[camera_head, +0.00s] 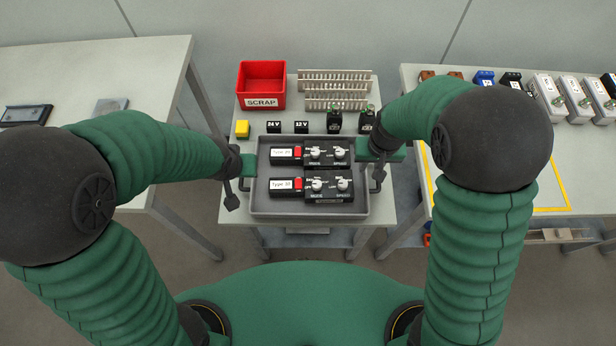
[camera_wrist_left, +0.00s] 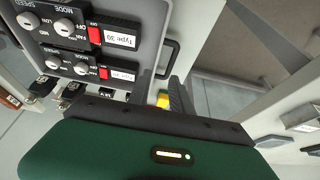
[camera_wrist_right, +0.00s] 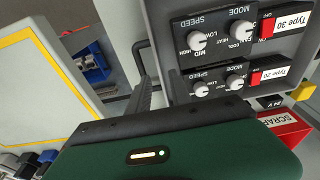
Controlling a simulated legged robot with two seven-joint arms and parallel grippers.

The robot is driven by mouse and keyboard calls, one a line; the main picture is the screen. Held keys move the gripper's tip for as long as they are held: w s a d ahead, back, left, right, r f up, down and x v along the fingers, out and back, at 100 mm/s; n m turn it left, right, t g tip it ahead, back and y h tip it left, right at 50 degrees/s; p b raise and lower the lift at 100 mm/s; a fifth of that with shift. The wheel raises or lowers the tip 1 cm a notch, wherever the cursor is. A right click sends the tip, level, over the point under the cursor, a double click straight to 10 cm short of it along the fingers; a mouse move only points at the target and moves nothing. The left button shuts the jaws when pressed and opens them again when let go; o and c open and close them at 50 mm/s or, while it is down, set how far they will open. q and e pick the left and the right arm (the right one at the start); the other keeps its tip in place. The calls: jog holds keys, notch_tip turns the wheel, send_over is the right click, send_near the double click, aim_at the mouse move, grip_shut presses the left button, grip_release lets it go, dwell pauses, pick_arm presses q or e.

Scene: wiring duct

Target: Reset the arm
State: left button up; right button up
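A grey tray (camera_head: 308,213) stands on the middle table with two black control units in it, the Type 20 unit (camera_head: 310,153) and the Type 30 unit (camera_head: 310,189). Each has a red switch and white knobs. My left gripper (camera_head: 233,190) is at the tray's left handle; its fingers reach beside that handle (camera_wrist_left: 172,58) in the left wrist view. My right gripper (camera_head: 378,178) is at the right handle, which also shows in the right wrist view (camera_wrist_right: 139,55). The fingers partly hide both handles, so I cannot tell whether either grips.
Behind the tray are a red SCRAP bin (camera_head: 262,84), a yellow block (camera_head: 242,129), small 24V and 12V blocks and slotted ducts (camera_head: 335,83). A left table (camera_head: 90,75) holds dark plates. The right table has a yellow-outlined area (camera_head: 552,196) and several parts behind.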

pick_arm(q)
jog(key=shift+a, duration=0.25)
pick_arm(e)
jog(key=r, duration=0.4)
jog(key=shift+s+a, duration=0.2)
jog(key=shift+s, duration=0.1)
